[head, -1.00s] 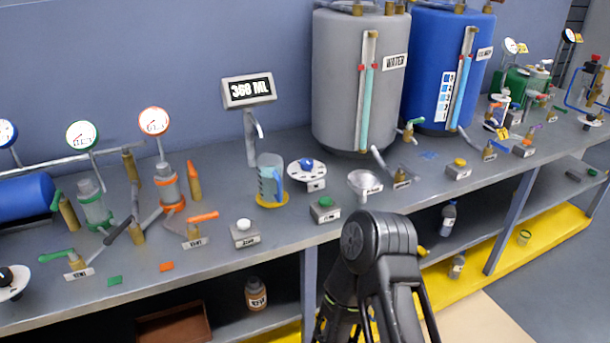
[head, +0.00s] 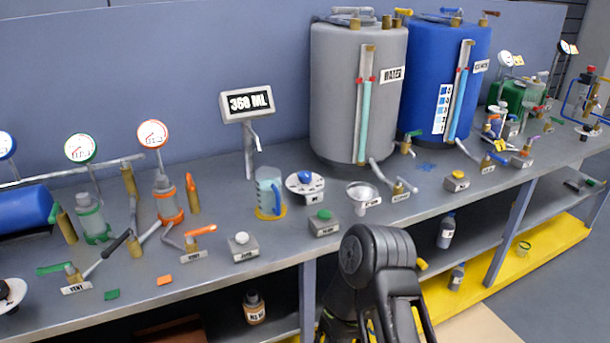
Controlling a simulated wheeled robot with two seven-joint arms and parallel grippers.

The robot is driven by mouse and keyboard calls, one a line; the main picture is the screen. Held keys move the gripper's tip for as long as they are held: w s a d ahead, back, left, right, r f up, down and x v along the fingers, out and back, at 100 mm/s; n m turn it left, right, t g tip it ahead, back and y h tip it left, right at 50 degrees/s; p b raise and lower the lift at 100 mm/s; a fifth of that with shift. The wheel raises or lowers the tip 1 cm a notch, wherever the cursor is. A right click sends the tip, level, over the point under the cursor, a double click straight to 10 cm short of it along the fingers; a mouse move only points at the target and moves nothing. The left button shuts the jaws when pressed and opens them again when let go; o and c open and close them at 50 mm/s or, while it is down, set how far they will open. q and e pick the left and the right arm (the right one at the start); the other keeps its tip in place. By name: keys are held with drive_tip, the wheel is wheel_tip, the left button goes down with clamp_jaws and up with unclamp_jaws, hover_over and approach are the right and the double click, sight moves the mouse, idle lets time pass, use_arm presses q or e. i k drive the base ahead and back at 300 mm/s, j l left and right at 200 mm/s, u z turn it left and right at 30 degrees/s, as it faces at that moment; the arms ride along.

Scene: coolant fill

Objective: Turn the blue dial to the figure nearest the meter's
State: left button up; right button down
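The blue dial (head: 305,177) is a blue knob on a round white plate with marks around its edge, standing on the bench in the middle. Its figures are too small to read. The meter (head: 248,104) is a white display on a post behind and left of the dial, and reads "368 ML" or "358 ML". A clear jug (head: 268,192) with a blue handle stands below the meter's spout, on a yellow base. One of my dark arms rises at the bottom centre, in front of the bench and apart from the dial. Neither gripper's fingertips can be seen.
A green button box (head: 324,224) and a white button box (head: 242,246) stand near the bench's front edge. A funnel (head: 362,195) is right of the dial. The grey water tank (head: 336,100) and blue tank (head: 425,75) stand behind. Gauges and valves fill the left side.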

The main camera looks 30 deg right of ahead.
sight(304, 177)
drive_tip(key=z, duration=1.9)
drive_tip(key=i+l, duration=0.2)
drive_tip(key=i, duration=0.35)
